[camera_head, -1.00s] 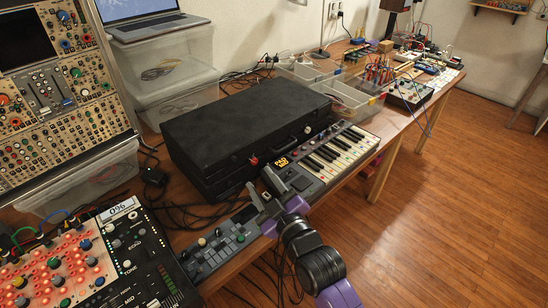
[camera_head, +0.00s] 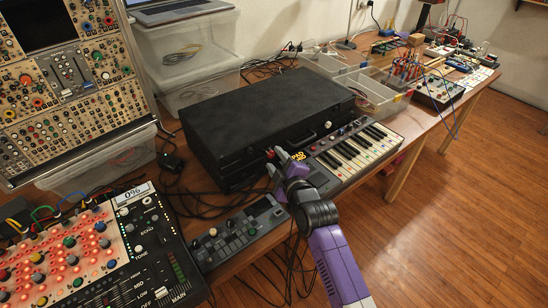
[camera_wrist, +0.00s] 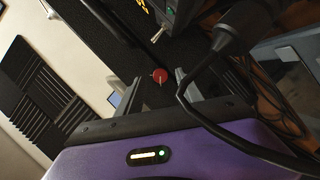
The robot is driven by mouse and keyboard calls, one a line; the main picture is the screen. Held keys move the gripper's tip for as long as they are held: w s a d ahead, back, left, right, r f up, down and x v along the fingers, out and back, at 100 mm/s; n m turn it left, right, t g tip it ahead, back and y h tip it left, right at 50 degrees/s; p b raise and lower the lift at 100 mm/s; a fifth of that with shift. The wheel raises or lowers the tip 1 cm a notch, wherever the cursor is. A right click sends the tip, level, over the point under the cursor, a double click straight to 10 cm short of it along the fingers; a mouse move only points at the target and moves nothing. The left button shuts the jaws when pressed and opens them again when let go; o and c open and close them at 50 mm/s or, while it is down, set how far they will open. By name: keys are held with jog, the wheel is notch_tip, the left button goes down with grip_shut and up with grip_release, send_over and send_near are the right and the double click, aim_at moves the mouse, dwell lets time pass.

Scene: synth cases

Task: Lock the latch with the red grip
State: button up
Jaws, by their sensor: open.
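A closed black case (camera_head: 262,108) lies flat on the table in the head view. The latch with the red grip (camera_head: 269,154) is on its front side, near the left part, partly hidden by my gripper. In the wrist view the red grip (camera_wrist: 160,75) shows as a small round knob with a pale metal piece. My gripper (camera_head: 283,168) is open in front of it. In the wrist view the red grip lies between and just beyond the fingertips (camera_wrist: 160,86). I cannot tell whether they touch it, or whether the latch is locked.
A small keyboard (camera_head: 350,150) stands close at the right of my gripper, and a grey control box (camera_head: 238,232) at the left. A mixer (camera_head: 145,235) and cables are further left. Clear bins (camera_head: 350,85) stand behind. The floor at the right is free.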

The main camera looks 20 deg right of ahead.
jog(key=shift+x, duration=1)
grip_shut()
